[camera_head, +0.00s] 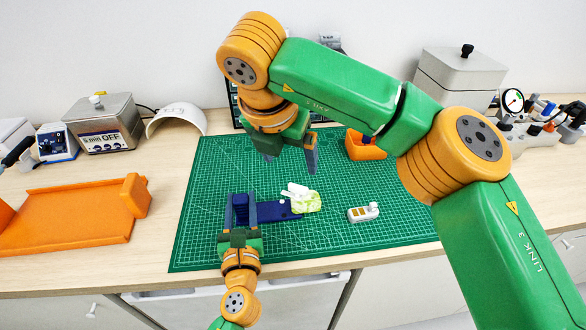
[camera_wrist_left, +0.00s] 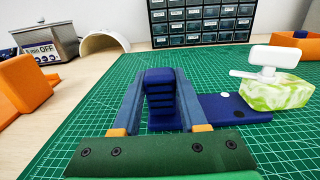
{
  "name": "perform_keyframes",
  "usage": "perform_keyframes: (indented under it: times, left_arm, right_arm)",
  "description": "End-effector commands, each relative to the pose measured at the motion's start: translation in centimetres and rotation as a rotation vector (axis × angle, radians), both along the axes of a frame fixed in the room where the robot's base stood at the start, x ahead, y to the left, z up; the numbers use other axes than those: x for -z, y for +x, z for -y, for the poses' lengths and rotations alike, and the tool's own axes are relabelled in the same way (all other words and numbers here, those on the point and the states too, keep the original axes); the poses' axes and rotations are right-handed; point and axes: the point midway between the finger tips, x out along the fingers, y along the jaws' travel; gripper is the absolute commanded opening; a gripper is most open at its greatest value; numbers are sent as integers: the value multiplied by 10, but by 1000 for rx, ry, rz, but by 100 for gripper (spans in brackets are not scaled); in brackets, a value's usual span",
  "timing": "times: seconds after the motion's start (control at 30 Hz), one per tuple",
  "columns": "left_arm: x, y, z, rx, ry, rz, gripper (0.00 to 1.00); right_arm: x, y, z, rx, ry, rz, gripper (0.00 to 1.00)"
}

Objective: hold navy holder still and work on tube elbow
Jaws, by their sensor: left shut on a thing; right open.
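The navy holder (camera_head: 278,212) lies on the green cutting mat, and its ribbed upright block and flat plate show in the left wrist view (camera_wrist_left: 235,108). My left gripper (camera_head: 240,202) is shut on the ribbed block, one finger along each side. A yellow-green marbled earpiece (camera_head: 308,203) sits at the plate's right end, also in the left wrist view (camera_wrist_left: 282,94). The white tube elbow (camera_head: 294,189) is at the top of the earpiece; in the left wrist view (camera_wrist_left: 273,57) it stands up from it. My right gripper (camera_head: 290,163) is open and empty, above and behind the elbow.
A small white device (camera_head: 362,214) lies on the mat (camera_head: 350,250) at right. An orange bin (camera_head: 364,146) stands at the mat's back right. An orange tray (camera_head: 75,222), a lidded metal box (camera_head: 105,125) and a cream curved shell (camera_head: 178,117) are left. The mat's front right is clear.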

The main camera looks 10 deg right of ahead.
Motion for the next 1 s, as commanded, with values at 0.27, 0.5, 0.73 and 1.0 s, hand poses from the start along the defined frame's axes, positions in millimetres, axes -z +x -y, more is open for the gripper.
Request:
perform_keyframes:
  times: [0.27,0.5,0.73,1.0]
  left_arm:
    - [0,0,0,0,-1,1,0]
    - [0,0,0,0,0,1,77]
    - [0,0,0,0,0,0,77]
    - [2,-42,1,2,0,-5,77]
  right_arm:
    - [-3,-2,-1,0,0,-2,88]
    - [-3,-1,-1,0,0,-1,88]
    - [-3,-1,0,0,0,-1,88]
    - [-3,-1,0,0,0,-1,88]
